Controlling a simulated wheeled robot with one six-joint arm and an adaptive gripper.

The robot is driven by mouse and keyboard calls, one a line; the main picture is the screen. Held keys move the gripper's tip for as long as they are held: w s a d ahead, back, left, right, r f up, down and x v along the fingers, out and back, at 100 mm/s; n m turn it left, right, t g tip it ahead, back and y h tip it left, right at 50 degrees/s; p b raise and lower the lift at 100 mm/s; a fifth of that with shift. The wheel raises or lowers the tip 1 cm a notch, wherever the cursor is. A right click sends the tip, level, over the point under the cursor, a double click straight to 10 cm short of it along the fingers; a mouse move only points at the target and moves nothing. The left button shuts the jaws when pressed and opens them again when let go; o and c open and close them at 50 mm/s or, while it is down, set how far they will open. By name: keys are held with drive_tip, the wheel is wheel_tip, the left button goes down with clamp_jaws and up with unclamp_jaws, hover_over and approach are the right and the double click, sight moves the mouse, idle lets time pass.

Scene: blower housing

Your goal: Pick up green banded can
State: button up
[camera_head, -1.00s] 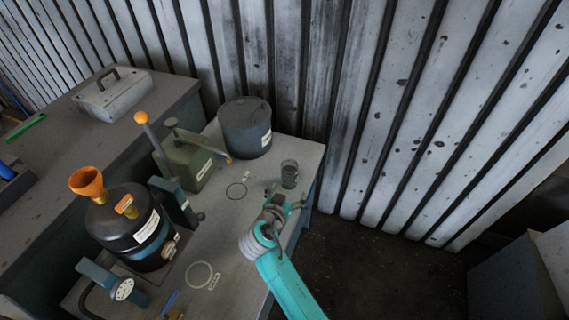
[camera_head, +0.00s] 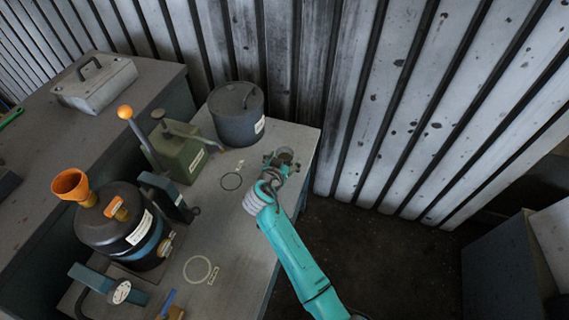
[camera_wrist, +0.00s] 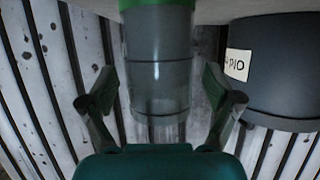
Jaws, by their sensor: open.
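The green banded can (camera_wrist: 158,75) is a grey cylinder with a green band at its base, which is toward the top of the wrist view. It stands on the grey bench top (camera_head: 229,205), near the bench's far right corner. In the head view the can (camera_head: 286,153) is partly hidden by my gripper (camera_head: 279,166). In the wrist view my gripper (camera_wrist: 160,90) is open, with one finger on each side of the can. Gaps show between the fingers and the can.
A dark lidded drum (camera_head: 238,115) with a white label stands left of the can. A green box with a lever (camera_head: 181,155) and a black tank with an orange funnel (camera_head: 120,225) stand further left. A ribbed metal wall (camera_head: 400,100) rises behind the bench.

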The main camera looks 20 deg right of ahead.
drive_tip(key=c, duration=1.4)
